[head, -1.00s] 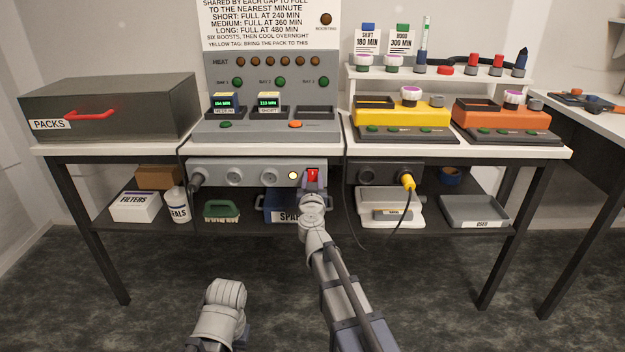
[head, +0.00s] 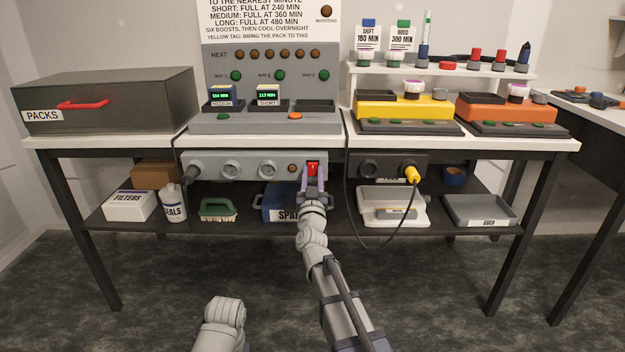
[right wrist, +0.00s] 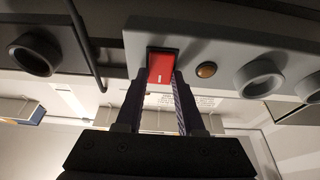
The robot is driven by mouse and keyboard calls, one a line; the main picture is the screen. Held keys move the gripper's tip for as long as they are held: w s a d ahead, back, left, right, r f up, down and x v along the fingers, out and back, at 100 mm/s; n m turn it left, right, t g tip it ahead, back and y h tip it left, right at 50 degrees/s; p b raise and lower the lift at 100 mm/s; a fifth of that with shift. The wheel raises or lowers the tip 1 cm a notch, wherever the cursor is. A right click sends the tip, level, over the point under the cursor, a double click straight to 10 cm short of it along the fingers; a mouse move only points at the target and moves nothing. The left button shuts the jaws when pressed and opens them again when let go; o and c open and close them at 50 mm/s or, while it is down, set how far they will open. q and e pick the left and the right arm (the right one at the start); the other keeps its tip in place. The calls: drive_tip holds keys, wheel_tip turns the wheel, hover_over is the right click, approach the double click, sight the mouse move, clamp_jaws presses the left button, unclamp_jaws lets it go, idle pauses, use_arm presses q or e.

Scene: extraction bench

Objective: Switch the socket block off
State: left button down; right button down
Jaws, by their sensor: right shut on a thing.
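The grey socket block (head: 262,169) is fixed under the front of the bench top, with round sockets and a plug in its left end. Its red rocker switch (head: 313,168) is at the right end and also shows in the right wrist view (right wrist: 161,69). The small round lamp (head: 292,168) beside the switch is a dull amber and unlit. My right gripper (head: 313,183) is at the switch, its two fingers on either side of the red rocker and closed on it. Of my left arm only a link shows at the bottom; its gripper is out of view.
A dark socket box (head: 388,166) with a yellow plug (head: 412,174) hangs to the right, its cable looping down. The lower shelf (head: 270,227) holds a blue bin (head: 279,205), a green brush (head: 218,208) and trays. The floor in front is clear.

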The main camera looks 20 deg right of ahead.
drive_tip(key=c, duration=0.5)
unclamp_jaws()
drive_tip(key=shift+s, duration=0.1)
drive_tip(key=b+v, duration=0.2)
drive_tip(key=v, duration=0.5)
drive_tip(key=shift+s+a+f, duration=0.1)
drive_tip(key=shift+s, duration=0.15)
